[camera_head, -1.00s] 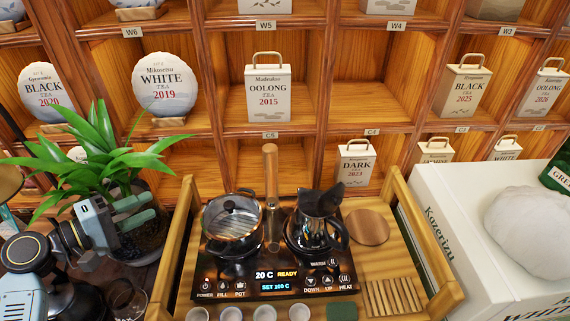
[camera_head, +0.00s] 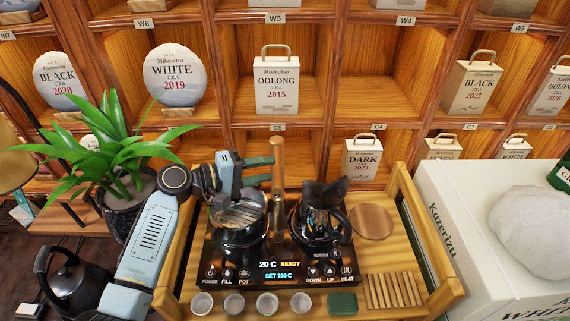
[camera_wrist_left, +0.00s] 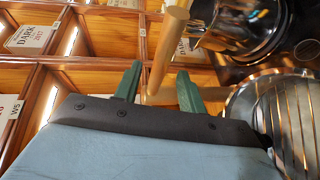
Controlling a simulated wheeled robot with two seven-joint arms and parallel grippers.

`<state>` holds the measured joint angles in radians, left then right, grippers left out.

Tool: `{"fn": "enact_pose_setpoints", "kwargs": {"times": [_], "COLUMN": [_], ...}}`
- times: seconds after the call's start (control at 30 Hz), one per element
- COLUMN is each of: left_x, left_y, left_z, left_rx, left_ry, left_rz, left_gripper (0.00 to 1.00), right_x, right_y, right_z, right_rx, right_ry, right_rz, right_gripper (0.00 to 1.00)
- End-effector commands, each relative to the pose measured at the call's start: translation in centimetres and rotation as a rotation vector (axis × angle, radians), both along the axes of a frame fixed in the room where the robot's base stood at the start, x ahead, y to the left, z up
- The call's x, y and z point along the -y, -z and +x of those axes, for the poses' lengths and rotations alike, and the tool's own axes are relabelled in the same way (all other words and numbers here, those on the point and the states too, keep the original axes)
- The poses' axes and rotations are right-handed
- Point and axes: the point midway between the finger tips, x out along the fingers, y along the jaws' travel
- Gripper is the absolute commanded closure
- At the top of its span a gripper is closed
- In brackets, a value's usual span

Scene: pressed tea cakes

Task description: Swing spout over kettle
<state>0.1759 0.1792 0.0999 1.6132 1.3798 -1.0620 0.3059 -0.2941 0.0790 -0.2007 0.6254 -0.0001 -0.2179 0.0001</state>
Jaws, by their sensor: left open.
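The spout (camera_head: 278,158) stands upright at the back of the black heating panel, with a wooden upper part and a metal lower part. A dark steel kettle with a glassy striped lid (camera_head: 238,214) sits to its left, partly behind my left arm. A dark, shiny pitcher (camera_head: 320,214) sits to its right. My left gripper (camera_head: 264,173) is open just left of the spout, above the lidded kettle. In the left wrist view its green fingers (camera_wrist_left: 158,88) lie either side of the wooden rod (camera_wrist_left: 166,52); contact cannot be told. My right gripper is not in view.
Shelves with tea cakes and tins rise behind. A potted plant (camera_head: 112,175) and a black kettle (camera_head: 74,282) are at left. Several small cups (camera_head: 235,303) line the tray's front. A white box (camera_head: 470,240) stands at right. A round wooden coaster (camera_head: 371,223) lies bare.

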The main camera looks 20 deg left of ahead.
Motion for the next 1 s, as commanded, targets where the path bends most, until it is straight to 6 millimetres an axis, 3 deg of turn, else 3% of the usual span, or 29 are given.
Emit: {"fn": "enact_pose_setpoints", "kwargs": {"times": [0.1,0.3,0.7,1.0], "left_x": [1.9,3.7,4.4,4.3], "left_y": [0.3,0.8,1.1,1.0], "left_z": [1.5,3.1,3.5,3.5], "left_rx": [-0.001,-0.001,0.000,-0.001], "left_ry": [0.001,-0.001,0.000,0.000], "left_rz": [-0.004,-0.002,0.000,-0.001], "left_gripper": [0.59,0.59,0.59,0.97], "right_x": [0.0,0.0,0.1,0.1], "right_y": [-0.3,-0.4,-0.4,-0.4], "right_z": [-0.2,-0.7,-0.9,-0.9], "right_rx": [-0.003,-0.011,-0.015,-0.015], "right_ry": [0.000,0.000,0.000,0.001], "right_rz": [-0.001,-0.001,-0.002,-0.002], "right_gripper": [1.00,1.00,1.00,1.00]}}
